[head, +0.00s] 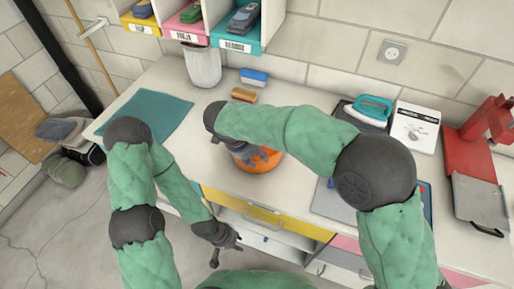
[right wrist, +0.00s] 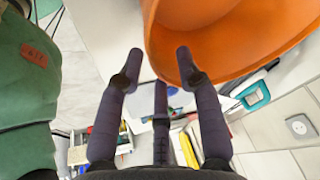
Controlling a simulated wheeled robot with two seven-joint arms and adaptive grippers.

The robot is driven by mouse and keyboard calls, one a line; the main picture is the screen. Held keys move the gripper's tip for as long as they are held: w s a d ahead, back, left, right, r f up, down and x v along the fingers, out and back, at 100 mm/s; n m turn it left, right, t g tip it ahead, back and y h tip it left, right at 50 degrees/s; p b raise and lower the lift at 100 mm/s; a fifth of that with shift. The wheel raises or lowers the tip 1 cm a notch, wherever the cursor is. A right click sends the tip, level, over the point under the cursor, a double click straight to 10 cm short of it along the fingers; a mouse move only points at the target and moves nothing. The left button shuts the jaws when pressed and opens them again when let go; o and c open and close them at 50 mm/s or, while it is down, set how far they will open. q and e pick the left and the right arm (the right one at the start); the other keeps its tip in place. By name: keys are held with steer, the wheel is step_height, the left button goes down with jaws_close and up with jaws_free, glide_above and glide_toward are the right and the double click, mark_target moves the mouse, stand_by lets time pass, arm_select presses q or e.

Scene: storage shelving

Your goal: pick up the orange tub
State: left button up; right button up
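The orange tub (head: 264,165) stands on the white counter in the head view, partly hidden by my right forearm and fingers. In the right wrist view the tub (right wrist: 235,40) fills the upper right. My right gripper (head: 250,155) is at the tub. Its dark fingers are spread in the right wrist view (right wrist: 158,62); the right finger overlaps the tub wall and the left one is clear of it. Whether any finger touches the tub I cannot tell. My left gripper (head: 226,248) hangs in front of the drawers, its fingers apart and empty.
On the counter (head: 165,78) are a teal mat (head: 150,115), a grey bin (head: 202,65), a blue-and-white box (head: 254,76) and an orange-brown block (head: 243,95) behind the tub. A teal-handled item (head: 374,109), a white box (head: 415,127) and a red machine (head: 478,140) stand at right.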

steer(key=b+x, duration=0.1)
steer(key=x, duration=0.3)
steer(key=shift+d, duration=0.1)
steer(key=shift+s, duration=0.1)
jaws_close()
